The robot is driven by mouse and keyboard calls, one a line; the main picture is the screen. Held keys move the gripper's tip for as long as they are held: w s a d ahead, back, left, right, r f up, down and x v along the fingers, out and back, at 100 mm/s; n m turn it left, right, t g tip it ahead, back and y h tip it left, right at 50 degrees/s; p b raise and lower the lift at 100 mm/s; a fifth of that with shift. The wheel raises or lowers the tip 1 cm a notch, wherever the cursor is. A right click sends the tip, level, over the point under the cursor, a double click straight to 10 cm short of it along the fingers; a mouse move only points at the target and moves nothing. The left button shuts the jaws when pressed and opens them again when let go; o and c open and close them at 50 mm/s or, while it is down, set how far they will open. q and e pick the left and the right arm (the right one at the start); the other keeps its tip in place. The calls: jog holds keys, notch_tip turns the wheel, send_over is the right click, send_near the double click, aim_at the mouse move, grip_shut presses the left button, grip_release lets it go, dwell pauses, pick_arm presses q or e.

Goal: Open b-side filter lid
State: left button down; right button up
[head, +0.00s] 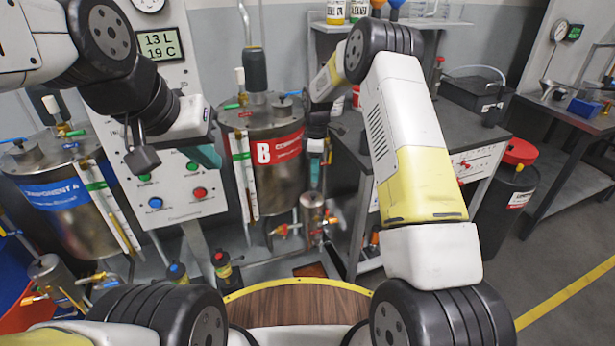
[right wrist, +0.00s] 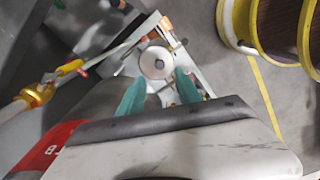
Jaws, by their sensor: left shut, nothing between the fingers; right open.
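The b-side filter is a small metal cylinder (head: 312,212) in front of tank B in the head view. Its round pale lid (right wrist: 155,62) shows from above in the right wrist view and looks closed. My right gripper (head: 316,160) is open, fingers pointing down above the filter. In the right wrist view, the teal fingers (right wrist: 158,77) appear on either side of the lid's near edge; contact cannot be told. My left gripper (head: 207,156) is shut and empty, in front of the control panel, left of tank B.
Tank A (head: 70,205) is at left. A grey workbench (head: 350,160) stands right of the filter.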

aim_at(313, 194)
jog(key=shift+w+a+f+n, duration=0.1)
jog(key=shift+a+f+n, duration=0.1)
jog(key=shift+f, duration=0.45)
jog(key=shift+w+a+f+n, duration=0.1)
jog(key=shift+a+f, duration=0.05)
jog(key=shift+f, duration=0.45)
notch_tip(313, 194, down, 7)
jog(key=shift+f, duration=0.2)
grip_shut()
dwell(0.5)
